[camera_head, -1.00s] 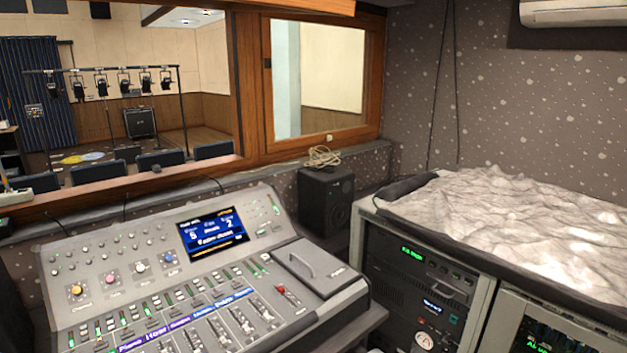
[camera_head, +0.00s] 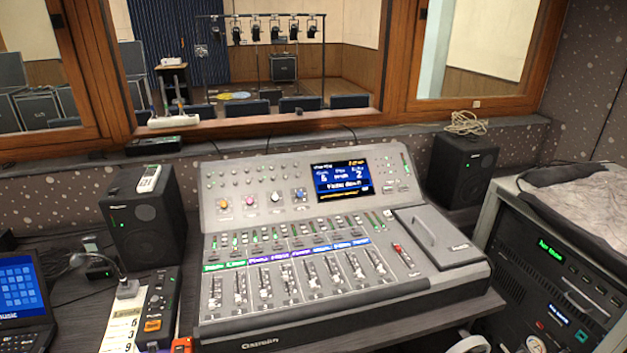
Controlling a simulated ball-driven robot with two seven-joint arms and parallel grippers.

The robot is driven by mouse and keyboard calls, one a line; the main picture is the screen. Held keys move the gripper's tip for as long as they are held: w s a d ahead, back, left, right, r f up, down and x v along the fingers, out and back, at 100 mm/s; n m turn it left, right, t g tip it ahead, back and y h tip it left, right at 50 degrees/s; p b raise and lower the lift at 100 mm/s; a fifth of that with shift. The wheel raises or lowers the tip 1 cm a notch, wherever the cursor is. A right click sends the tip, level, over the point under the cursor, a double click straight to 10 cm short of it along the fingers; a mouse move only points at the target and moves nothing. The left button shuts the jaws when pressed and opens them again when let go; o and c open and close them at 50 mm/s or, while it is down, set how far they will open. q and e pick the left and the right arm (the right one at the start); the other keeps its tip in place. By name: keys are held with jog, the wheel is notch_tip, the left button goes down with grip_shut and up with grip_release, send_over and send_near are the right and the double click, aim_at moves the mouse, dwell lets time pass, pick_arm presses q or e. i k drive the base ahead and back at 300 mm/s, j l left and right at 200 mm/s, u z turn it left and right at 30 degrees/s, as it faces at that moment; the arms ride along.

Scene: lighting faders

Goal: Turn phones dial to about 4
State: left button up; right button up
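The mixing console (camera_head: 330,245) stands on the desk in the middle of the view. A row of larger dials sits left of its screen: an orange dial (camera_head: 223,203), a pink dial (camera_head: 249,201), a white dial (camera_head: 275,197) and a blue dial (camera_head: 299,194). Smaller knobs sit above them. A round pale dial (camera_head: 535,343) shows on the rack at the lower right, cut by the bottom edge. The labels are too small to read, so I cannot tell which is the phones dial or where it points. Neither of my grippers is in view.
Black speakers flank the console, left (camera_head: 145,218) and right (camera_head: 462,168). A laptop (camera_head: 22,290) and a small desk unit (camera_head: 160,305) are at the lower left. The equipment rack (camera_head: 555,270) stands at the right. A window frame (camera_head: 260,131) runs behind the desk.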

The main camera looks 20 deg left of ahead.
aim_at(155, 300)
jog(key=u, duration=0.45)
jog(key=j+u, duration=0.15)
jog(key=u, duration=0.8)
jog(key=j+u, duration=0.15)
jog(key=u, duration=0.3)
jog(key=i+j+z, duration=0.1)
jog(key=j+z, duration=0.2)
jog(key=j, duration=0.2)
jog(key=j+z, duration=0.35)
jog(key=j, duration=0.15)
